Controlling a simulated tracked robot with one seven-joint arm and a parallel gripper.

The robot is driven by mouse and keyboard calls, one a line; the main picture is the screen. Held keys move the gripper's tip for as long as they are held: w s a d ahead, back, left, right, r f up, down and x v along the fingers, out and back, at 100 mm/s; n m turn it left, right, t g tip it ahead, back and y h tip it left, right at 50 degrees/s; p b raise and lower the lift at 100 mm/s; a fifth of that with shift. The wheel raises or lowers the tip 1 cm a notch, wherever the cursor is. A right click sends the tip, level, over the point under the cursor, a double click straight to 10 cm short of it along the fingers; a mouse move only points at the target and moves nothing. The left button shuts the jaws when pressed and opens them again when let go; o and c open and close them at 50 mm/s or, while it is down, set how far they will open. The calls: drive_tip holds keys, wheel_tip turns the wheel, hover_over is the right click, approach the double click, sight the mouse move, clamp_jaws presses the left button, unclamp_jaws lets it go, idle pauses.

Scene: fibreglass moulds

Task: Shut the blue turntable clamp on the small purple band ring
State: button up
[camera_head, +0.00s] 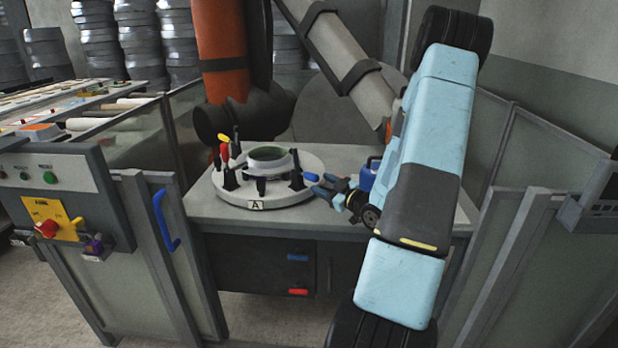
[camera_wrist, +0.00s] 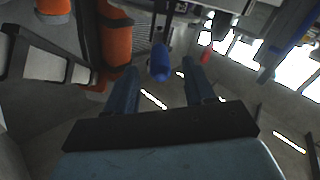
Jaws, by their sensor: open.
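The round pale turntable (camera_head: 232,194) marked A stands on the grey bench and carries a small pale-green ring (camera_head: 270,155) with a darker lower band. Whether that band is purple is hard to tell. The blue turntable clamp (camera_head: 297,180) stands at the ring's right side. Its blue handle shows in the wrist view (camera_wrist: 160,62), sticking out between the fingers and apart from both. My gripper (camera_head: 322,184) is open at the turntable's right edge, close to the handle; it also shows in the wrist view (camera_wrist: 160,82). Whether the clamp presses on the ring is unclear.
Red (camera_head: 224,152) and yellow (camera_head: 223,138) clamp handles stand at the turntable's left, with black ones nearby. A blue container (camera_head: 368,175) stands on the bench behind my gripper. Orange (camera_head: 219,45) and grey (camera_head: 335,45) arm-like machinery hangs behind. Fence panels flank the bench.

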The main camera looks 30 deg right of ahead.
sight(309, 176)
drive_tip(key=x, duration=0.7)
drive_tip(key=shift+w+a, duration=0.1)
drive_tip(key=shift+w, duration=0.2)
drive_tip(key=shift+c, duration=0.2)
clamp_jaws()
drive_tip(key=shift+d, duration=0.25)
